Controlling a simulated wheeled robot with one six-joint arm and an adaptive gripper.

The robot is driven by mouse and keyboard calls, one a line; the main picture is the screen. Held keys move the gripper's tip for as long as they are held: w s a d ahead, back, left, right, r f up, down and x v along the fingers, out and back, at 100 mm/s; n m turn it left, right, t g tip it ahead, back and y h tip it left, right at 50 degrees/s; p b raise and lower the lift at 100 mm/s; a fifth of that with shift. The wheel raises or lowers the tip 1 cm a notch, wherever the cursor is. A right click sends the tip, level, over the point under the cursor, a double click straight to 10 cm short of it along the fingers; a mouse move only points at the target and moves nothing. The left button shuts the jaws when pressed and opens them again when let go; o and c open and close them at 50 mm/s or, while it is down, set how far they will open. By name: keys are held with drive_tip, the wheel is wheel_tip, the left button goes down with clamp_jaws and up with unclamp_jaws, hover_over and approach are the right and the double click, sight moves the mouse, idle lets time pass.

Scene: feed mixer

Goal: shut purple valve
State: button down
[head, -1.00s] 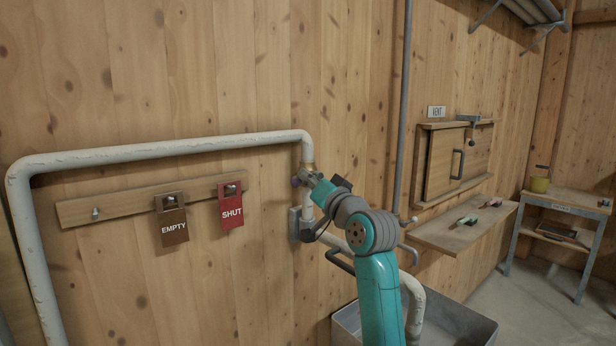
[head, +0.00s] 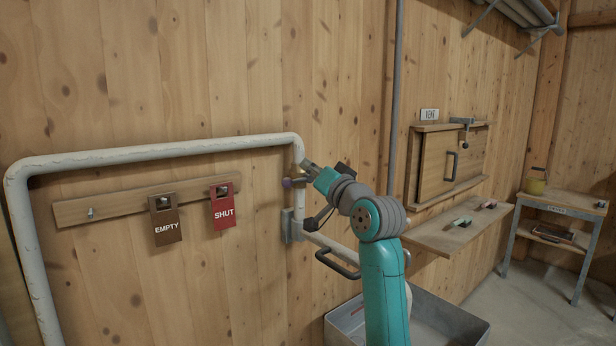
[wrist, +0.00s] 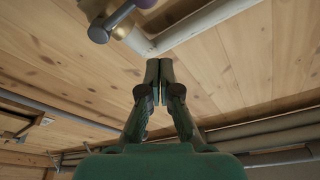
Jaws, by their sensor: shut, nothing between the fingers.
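The purple valve (head: 288,183) sits on the upright part of the white pipe; its small purple end sticks out to the left of the pipe. Its lever also shows at the top of the wrist view (wrist: 119,16), a purple-grey bar beside a brass part and the pale pipe. My gripper (head: 306,168) is just above and to the right of the purple end in the head view. In the wrist view, its fingertips (wrist: 158,70) are together with nothing between them, apart from the lever in the picture. My arm hides part of the valve body.
The white pipe (head: 150,154) runs along the wooden wall. A board left of the valve holds a brown EMPTY tag (head: 167,221) and a red SHUT tag (head: 223,206). A dark handle (head: 338,264) and a metal bin (head: 440,322) are below. A shelf (head: 462,226) is right.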

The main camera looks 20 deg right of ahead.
drive_tip(key=v, duration=0.8)
drive_tip(key=shift+s+d+f, duration=0.25)
drive_tip(key=shift+f, duration=0.1)
